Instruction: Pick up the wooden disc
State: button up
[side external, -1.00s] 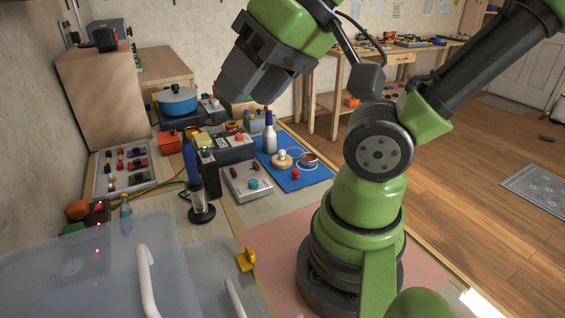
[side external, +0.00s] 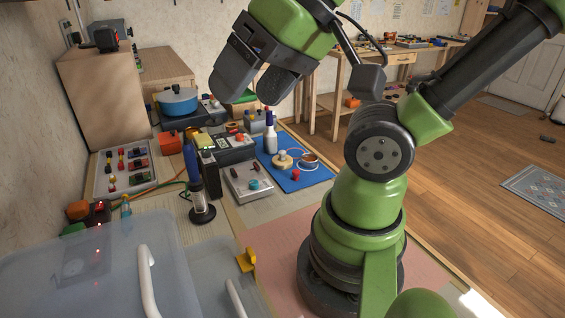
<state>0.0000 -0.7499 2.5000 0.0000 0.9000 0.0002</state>
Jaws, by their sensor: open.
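The wooden disc (side external: 283,163) is a pale round piece lying on the blue mat (side external: 308,181), with a small white knob-like thing on top of it. My gripper (side external: 246,92) hangs in the air at the upper middle, well above the bench and up and to the left of the disc in the picture. Its two dark fingers are spread apart with nothing between them. The disc is in plain sight.
A white and blue bottle (side external: 270,136) stands behind the disc. A metal ring-like dish (side external: 309,160) and a small red piece (side external: 295,175) lie near it. The pink mat (side external: 280,245) is mostly clear.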

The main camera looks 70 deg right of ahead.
jog(key=w+d+f+m+g+h, duration=0.1)
jog(key=w+d+m+g+h, duration=0.1)
jog(key=w+d+m, duration=0.55)
jog(key=m+g+h, duration=0.1)
jog(key=m+g, duration=0.5)
jog(key=m, duration=0.7)
send_over(281, 152)
notch_tip(281, 152, down, 19)
notch_tip(281, 152, down, 5)
jog(key=shift+w+a+r, duration=0.1)
jog(key=f, duration=0.6)
jog(key=shift+s+d, duration=0.2)
jog(key=shift+d, duration=0.05)
jog(key=c, duration=0.7)
